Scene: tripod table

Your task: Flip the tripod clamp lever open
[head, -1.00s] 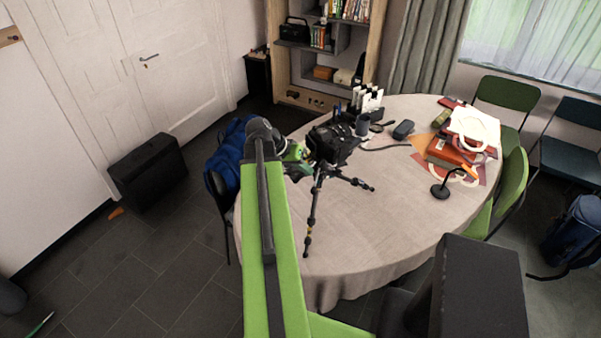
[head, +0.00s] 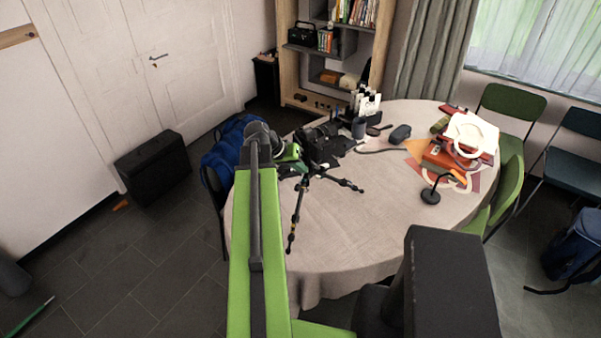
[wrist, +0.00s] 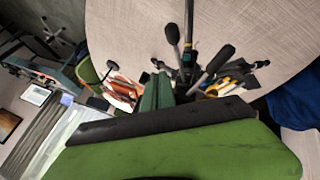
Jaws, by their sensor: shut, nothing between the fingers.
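A black tripod (head: 297,215) with a dark camera (head: 318,144) on top stands at the left part of the round table, legs spread. In the wrist view its dark legs (wrist: 188,35) spread out beyond my fingers, and the picture is tilted. My gripper (wrist: 158,78) shows there as two dark green fingers, close together and empty, near the upper part of the tripod. In the head view my green arm reaches to the tripod's left side, just under the camera. I cannot make out the clamp lever in either view, nor tell whether my fingers touch the tripod.
The beige table (head: 350,235) is clear right of the tripod. A desk lamp (head: 430,195), an orange-red box (head: 445,158), a dark cup (head: 358,128) and a case (head: 400,133) stand on it. A blue jacket (head: 228,152) hangs over a chair at left. Green chairs (head: 510,112) stand at right.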

